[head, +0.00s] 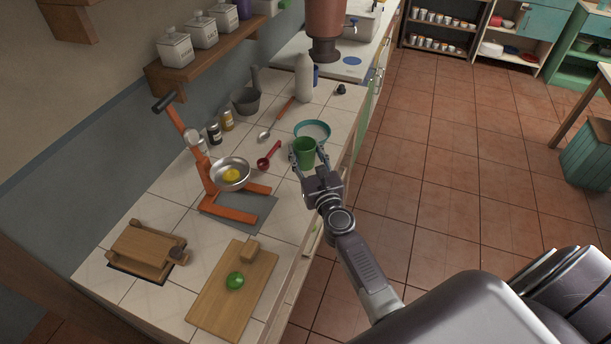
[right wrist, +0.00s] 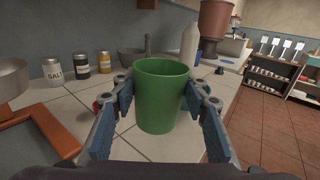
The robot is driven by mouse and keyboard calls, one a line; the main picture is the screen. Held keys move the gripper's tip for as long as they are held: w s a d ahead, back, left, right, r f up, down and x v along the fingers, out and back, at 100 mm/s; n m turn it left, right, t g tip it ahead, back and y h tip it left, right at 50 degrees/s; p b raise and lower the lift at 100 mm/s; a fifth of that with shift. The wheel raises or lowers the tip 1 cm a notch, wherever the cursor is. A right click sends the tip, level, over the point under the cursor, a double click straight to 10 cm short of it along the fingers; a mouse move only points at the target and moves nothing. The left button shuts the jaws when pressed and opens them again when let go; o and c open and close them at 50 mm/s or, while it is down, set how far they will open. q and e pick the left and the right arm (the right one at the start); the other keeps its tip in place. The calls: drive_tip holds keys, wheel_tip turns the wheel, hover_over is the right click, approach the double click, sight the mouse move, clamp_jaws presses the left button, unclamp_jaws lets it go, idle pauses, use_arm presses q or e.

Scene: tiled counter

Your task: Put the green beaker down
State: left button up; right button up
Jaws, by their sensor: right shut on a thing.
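The green beaker (head: 304,151) is upright between the fingers of my right gripper (head: 303,160), near the front edge of the tiled counter (head: 185,205). In the right wrist view the green beaker (right wrist: 160,96) stands between the two blue-padded fingers of my right gripper (right wrist: 152,108), which are shut on its sides. I cannot tell whether its base touches the tiles. My left gripper is not in view.
A teal-rimmed bowl (head: 313,130) is just behind the beaker. A red measuring spoon (head: 269,156) lies to its left, and an orange stand (head: 211,181) with a metal pan (head: 231,174) is farther left. A cutting board (head: 232,290) lies nearer. Bare tiles show between them.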

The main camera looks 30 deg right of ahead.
sight(306, 166)
drive_tip(key=shift+f+b, duration=2)
drive_tip(key=shift+f, duration=0.85)
drive_tip(key=shift+f, duration=0.2)
drive_tip(key=o, duration=1.2)
drive_tip(key=shift+r, duration=0.15)
drive_tip(key=shift+s+r, duration=0.1)
drive_tip(key=shift+s, duration=0.05)
drive_tip(key=s, duration=0.3)
drive_tip(key=s+a+b, duration=0.1)
drive_tip(key=s, duration=0.3)
drive_tip(key=s+a, duration=0.1)
drive_tip(key=s, duration=0.2)
drive_tip(key=shift+s, duration=0.2)
drive_tip(key=shift+s+a, duration=0.15)
drive_tip(key=shift+s, duration=0.5)
